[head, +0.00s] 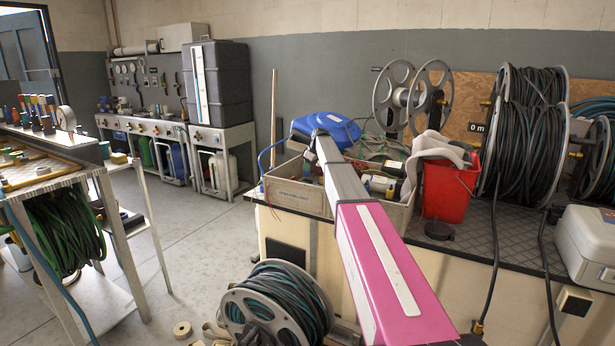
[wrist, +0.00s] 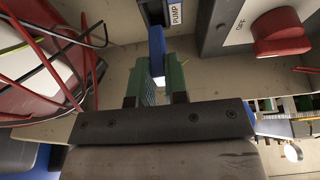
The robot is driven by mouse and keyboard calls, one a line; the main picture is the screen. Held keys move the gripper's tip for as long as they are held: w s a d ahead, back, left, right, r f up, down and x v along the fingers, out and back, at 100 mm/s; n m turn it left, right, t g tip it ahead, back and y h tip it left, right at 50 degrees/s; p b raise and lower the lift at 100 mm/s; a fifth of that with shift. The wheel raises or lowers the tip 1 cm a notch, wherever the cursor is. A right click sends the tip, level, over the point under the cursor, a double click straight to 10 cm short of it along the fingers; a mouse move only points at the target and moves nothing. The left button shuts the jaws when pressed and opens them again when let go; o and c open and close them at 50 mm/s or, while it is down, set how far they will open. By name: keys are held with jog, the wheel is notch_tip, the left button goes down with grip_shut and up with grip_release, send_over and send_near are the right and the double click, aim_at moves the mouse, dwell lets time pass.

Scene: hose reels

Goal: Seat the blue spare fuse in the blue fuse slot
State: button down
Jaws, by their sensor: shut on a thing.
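My gripper (wrist: 158,68) shows in the wrist view with its two green fingers shut on the blue spare fuse (wrist: 156,44). The fuse is a narrow blue bar that sticks out past the fingertips. Its far end is just below a dark slot (wrist: 153,12) beside a label reading PUMP. I cannot tell whether the fuse touches the slot, and no blue colour clearly marks this slot. In the head view my arm stretches toward the bench, and the gripper, fuse and slot are not discernible there.
In the wrist view a red knob (wrist: 279,32) on a grey box is right of the fuse, and red and black cables (wrist: 62,35) are at left. In the head view a red bucket (head: 447,190), a crate (head: 300,197) and hose reels (head: 530,125) crowd the bench.

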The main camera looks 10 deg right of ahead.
aim_at(308, 176)
jog(key=shift+s+f, duration=0.1)
jog(key=shift+f, duration=1.9)
jog(key=c, duration=1.1)
grip_release()
jog(key=shift+f, duration=0.1)
jog(key=shift+c, duration=0.2)
jog(key=v, duration=1.1)
jog(key=shift+r, duration=0.2)
jog(key=shift+o, duration=0.5)
jog(key=shift+d+r, duration=0.15)
jog(key=shift+r, duration=0.15)
jog(key=shift+s+d+f+x, duration=0.1)
jog(key=shift+d+x, duration=0.05)
jog(key=shift+x, duration=1.6)
jog(key=shift+s+d+f+x, duration=0.1)
jog(key=shift+s+x, duration=0.05)
jog(key=shift+x, duration=1.65)
jog(key=shift+s+d+x, duration=0.1)
jog(key=shift+d+x, duration=0.05)
jog(key=shift+x, duration=1.6)
